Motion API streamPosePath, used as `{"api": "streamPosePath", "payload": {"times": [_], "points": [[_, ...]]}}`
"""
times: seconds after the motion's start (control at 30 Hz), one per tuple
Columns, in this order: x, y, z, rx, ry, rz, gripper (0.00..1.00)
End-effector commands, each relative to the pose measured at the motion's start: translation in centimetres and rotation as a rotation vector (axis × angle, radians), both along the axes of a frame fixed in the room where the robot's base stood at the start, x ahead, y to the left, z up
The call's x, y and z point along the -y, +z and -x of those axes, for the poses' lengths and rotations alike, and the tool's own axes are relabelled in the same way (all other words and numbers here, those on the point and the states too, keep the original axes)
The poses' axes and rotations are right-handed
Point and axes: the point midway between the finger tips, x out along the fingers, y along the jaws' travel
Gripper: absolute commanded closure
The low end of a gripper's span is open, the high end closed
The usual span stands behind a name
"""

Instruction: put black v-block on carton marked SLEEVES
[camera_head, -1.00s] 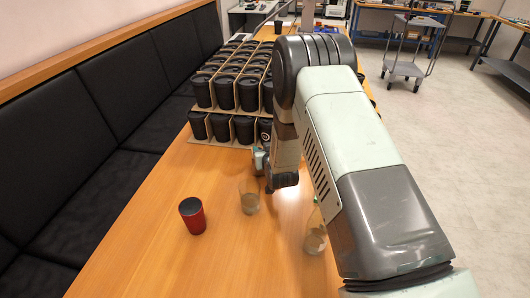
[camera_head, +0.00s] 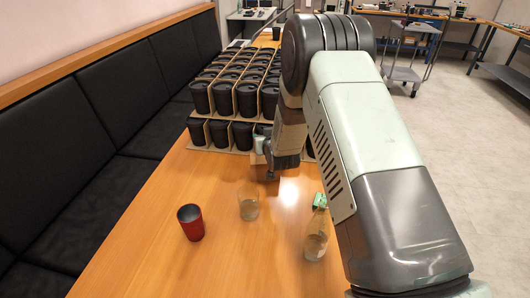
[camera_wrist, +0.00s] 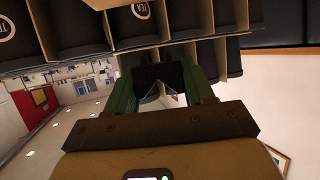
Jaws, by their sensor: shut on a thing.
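The black v-block (camera_wrist: 160,78) is between the two green fingers of my gripper (camera_wrist: 158,92) in the wrist view, its V notch facing the camera. My gripper is shut on it. In the head view my gripper is low at the front edge of the stacked cup carriers, and my wrist hides most of it; the v-block cannot be made out there. No carton with a readable SLEEVES marking shows in either view.
Cardboard carriers (camera_head: 222,149) of black lidded cups stand stacked on the wooden table (camera_head: 160,262). A red cup (camera_head: 190,222), a clear glass (camera_head: 249,204) and a bottle (camera_head: 316,236) stand nearer.

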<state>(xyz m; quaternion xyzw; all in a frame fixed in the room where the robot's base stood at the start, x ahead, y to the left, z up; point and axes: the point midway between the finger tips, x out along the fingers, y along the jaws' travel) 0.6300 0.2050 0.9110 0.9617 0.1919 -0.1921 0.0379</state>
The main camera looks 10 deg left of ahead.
Motion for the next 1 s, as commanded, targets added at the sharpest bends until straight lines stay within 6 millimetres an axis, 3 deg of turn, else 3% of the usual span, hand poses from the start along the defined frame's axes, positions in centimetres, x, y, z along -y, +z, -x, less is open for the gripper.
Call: {"api": "streamPosePath", "payload": {"times": [0.43,0.83,0.87,1.0], "points": [[0.0,-5.1,0.0,0.001,-0.001,0.001,0.82],[0.0,-5.7,0.0,0.002,-0.001,0.0,0.82],[0.0,-5.7,0.0,0.002,0.0,-0.001,0.43],[0.0,-5.6,0.0,0.002,0.0,-0.001,0.22]]}}
